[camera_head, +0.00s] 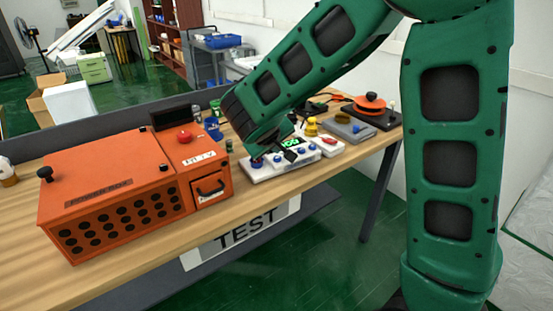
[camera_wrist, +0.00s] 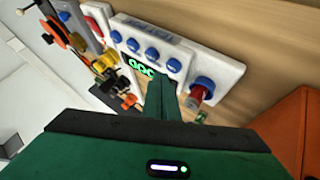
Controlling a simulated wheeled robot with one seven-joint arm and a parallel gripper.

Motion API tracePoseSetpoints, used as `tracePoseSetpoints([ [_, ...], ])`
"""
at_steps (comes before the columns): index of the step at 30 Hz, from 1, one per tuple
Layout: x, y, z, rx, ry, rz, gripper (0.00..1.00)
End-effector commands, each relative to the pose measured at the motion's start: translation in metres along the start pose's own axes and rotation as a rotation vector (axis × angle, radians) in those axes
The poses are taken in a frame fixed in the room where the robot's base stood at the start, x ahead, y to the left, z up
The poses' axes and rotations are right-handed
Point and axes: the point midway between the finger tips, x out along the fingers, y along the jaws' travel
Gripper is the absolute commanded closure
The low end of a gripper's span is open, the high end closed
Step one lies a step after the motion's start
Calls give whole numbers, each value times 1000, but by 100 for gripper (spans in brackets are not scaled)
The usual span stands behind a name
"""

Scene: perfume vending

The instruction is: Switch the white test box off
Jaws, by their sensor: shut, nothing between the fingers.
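The white test box (camera_head: 262,174) sits on the wooden table, right of the orange machine. It has a lit green display (camera_head: 291,141), a row of blue knobs and, at one end, a larger blue-topped red knob (camera_wrist: 202,88). The box also shows in the wrist view (camera_wrist: 228,70), where the display is partly hidden behind my fingers. My gripper (camera_wrist: 162,82) is shut and empty, its tip over the box between the display and the red-and-blue knob. I cannot tell whether it touches the box. In the head view my arm hides part of the box's back.
The orange machine (camera_head: 110,195) with a red button stands at the left. Right of the box are a yellow knob (camera_head: 311,127), a grey device (camera_head: 347,128) and a black base with an orange disc (camera_head: 370,102). The table's front edge is clear.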

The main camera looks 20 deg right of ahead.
Motion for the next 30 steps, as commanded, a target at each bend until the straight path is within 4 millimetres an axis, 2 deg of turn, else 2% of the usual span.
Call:
tracePoseSetpoints([
  [30, 5, -5, 6, 0, 0, 0, 100],
])
